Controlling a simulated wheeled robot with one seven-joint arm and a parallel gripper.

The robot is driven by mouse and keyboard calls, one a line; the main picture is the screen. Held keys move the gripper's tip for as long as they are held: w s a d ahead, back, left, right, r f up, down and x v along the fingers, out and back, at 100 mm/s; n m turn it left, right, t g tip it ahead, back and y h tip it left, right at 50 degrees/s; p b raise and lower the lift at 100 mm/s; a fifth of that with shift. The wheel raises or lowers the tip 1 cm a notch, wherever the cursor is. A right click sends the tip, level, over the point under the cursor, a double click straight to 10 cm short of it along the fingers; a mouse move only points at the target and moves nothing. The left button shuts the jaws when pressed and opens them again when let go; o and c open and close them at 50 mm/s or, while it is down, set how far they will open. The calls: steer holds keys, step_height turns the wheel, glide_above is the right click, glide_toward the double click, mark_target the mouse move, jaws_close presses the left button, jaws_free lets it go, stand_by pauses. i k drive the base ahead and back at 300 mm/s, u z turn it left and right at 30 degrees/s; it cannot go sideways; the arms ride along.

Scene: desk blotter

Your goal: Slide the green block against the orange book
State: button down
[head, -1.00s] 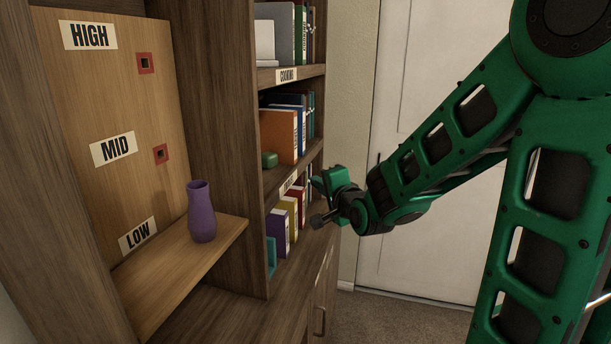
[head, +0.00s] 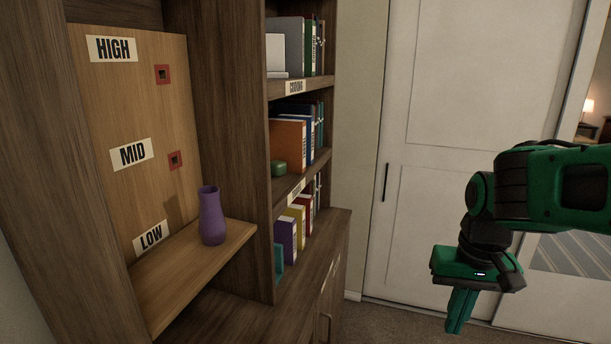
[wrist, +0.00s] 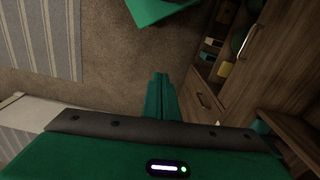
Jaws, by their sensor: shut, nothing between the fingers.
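The green block (head: 279,168) is a small rounded block on the middle bookshelf level. It sits at the left end of the book row, close beside the orange book (head: 288,143); I cannot tell if they touch. The orange book stands upright with blue books to its right. My gripper (head: 458,313) is well to the right of the bookshelf, in front of the white door, pointing down. Its fingers are together and empty. In the wrist view the closed fingers (wrist: 161,96) hang over the carpet. Neither block nor orange book can be made out there.
A purple vase (head: 212,216) stands on the LOW shelf (head: 190,268) to the left. Upright shelf boards and the upper shelf edge (head: 296,87) frame the books. Free space lies between my gripper and the shelves. A white door (head: 430,120) is behind.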

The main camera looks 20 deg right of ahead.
mark_target(277, 167)
steer(key=k, duration=1.15)
steer(key=z, duration=0.75)
steer(key=i, duration=2.05)
steer(key=u, duration=0.7)
